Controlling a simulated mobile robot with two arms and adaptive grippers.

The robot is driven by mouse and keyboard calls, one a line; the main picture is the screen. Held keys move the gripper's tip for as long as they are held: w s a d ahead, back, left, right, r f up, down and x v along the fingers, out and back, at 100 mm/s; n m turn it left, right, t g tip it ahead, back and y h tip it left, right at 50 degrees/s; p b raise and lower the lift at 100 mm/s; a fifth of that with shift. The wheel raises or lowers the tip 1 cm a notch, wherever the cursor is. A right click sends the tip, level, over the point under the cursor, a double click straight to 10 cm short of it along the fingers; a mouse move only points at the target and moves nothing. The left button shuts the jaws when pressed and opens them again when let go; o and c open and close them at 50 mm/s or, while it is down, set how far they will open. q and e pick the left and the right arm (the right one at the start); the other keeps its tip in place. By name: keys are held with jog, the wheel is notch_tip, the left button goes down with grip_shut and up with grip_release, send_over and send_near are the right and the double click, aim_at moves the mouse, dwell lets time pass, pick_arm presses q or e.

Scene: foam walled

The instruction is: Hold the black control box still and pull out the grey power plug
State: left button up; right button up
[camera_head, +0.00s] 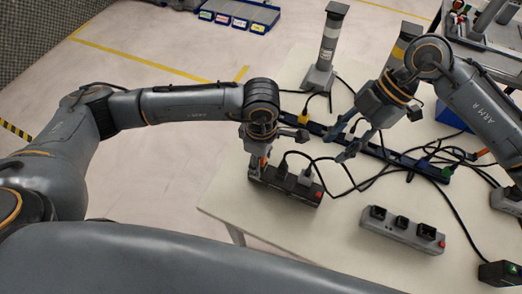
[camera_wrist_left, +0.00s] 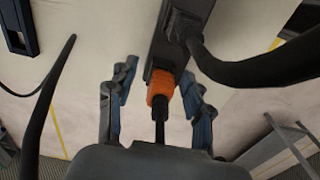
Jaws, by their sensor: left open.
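A dark box (camera_head: 290,188) with a red switch at its right end lies on the table, with black plugs and an orange plug (camera_head: 264,162) in it. I cannot tell whether it is the control box; no plug is clearly grey. My left gripper (camera_head: 258,157) is open at the box's left end. In the left wrist view, the open left gripper (camera_wrist_left: 158,82) has its fingers on either side of the orange plug (camera_wrist_left: 160,86), apart from it. The dark box (camera_wrist_left: 170,50) runs upward there. My right gripper (camera_head: 342,144) is open and empty above the table, right of the box.
A grey strip (camera_head: 402,231) with black sockets and a red switch lies in front. A small black box (camera_head: 500,273) with a green mark sits at lower right. A long dark rail (camera_head: 380,152) with coloured plugs crosses behind. Black cables loop between. A grey post (camera_head: 326,50) stands behind.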

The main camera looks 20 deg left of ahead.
pick_arm(q)
jog(key=shift+f, duration=0.2)
grip_shut()
